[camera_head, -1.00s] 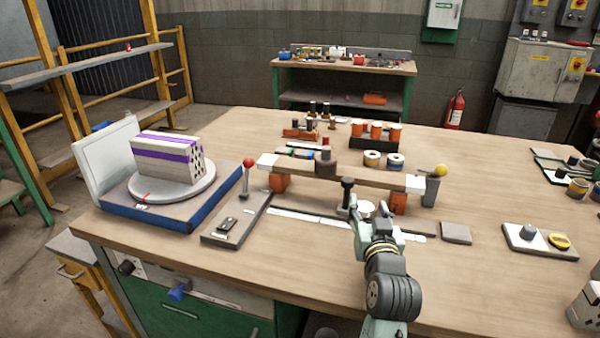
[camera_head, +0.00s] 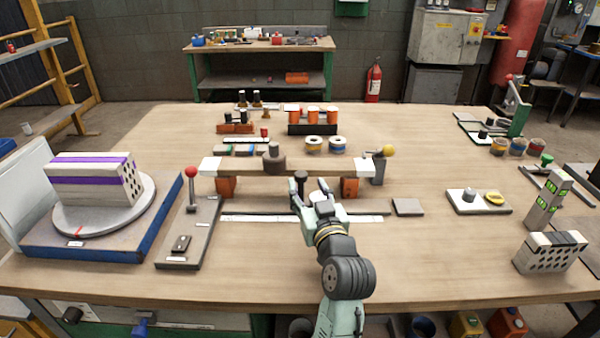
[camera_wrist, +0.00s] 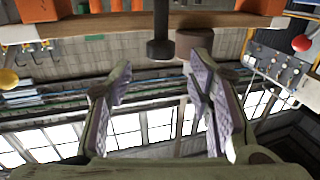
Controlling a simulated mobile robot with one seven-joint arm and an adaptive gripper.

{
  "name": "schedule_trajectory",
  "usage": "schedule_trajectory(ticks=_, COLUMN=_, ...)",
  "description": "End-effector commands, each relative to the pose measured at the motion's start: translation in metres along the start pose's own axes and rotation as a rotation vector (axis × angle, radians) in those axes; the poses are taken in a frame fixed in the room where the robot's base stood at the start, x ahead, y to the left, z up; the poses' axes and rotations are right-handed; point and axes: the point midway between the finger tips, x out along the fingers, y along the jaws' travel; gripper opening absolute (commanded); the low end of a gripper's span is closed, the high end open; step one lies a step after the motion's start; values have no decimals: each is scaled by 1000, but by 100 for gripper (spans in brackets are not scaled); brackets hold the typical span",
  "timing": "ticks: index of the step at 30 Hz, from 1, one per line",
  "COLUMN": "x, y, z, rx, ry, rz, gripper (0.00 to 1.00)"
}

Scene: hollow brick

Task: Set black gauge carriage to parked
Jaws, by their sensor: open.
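A black knobbed post (camera_head: 300,180), which I take to be the black gauge carriage, stands upright in front of a wooden beam (camera_head: 325,168). Its base is hidden behind my gripper. A pale strip (camera_head: 255,216) runs along the table below the beam. My gripper (camera_head: 309,188) is open and empty, just in front of the post at the strip. In the wrist view, which is upside down, the black knob (camera_wrist: 160,48) lies ahead, between the directions of the spread fingers (camera_wrist: 160,72). I cannot see contact. No parked mark is readable.
The beam rests on orange blocks (camera_head: 350,187) and carries a grey-brown weight (camera_head: 273,160). A red-ball lever (camera_head: 191,190) stands left, and a yellow-ball post (camera_head: 380,165) right. A turntable with a striped brick (camera_head: 95,180) is far left.

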Motion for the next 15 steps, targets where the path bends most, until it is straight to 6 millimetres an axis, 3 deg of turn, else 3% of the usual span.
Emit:
schedule_trajectory(ticks=6, x=36, y=0, z=-2, rx=1, ry=0, rz=-1, gripper=47)
schedule_trajectory(ticks=15, x=50, y=-1, z=0, rx=0, ry=1, rz=-1, gripper=47)
